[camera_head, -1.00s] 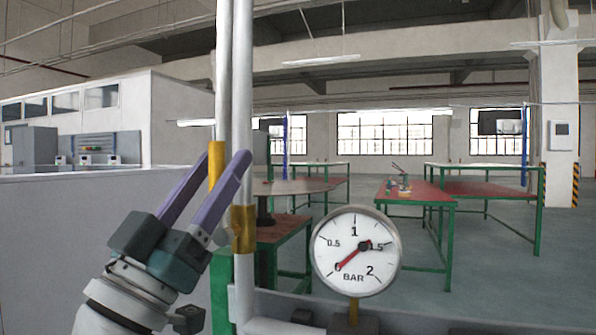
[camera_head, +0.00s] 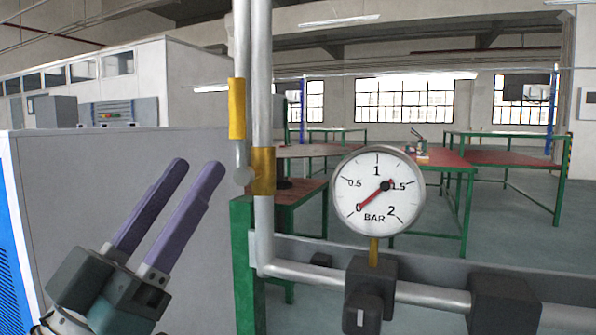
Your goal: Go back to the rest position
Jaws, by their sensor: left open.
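My left gripper (camera_head: 195,168) is at the lower left, tilted up to the right. Its two purple fingers are parallel with a gap between them, and nothing is between them. It is in front of a grey panel, left of two vertical metal pipes (camera_head: 262,75) and apart from them in the picture. My right gripper is not in view.
A round pressure gauge (camera_head: 377,190) has its red needle at 0. It stands above a horizontal pipe (camera_head: 425,296) with dark fittings. A green post (camera_head: 244,265) stands beside the pipes. Red-topped tables (camera_head: 505,168) are farther back. A grey panel (camera_head: 75,210) fills the left.

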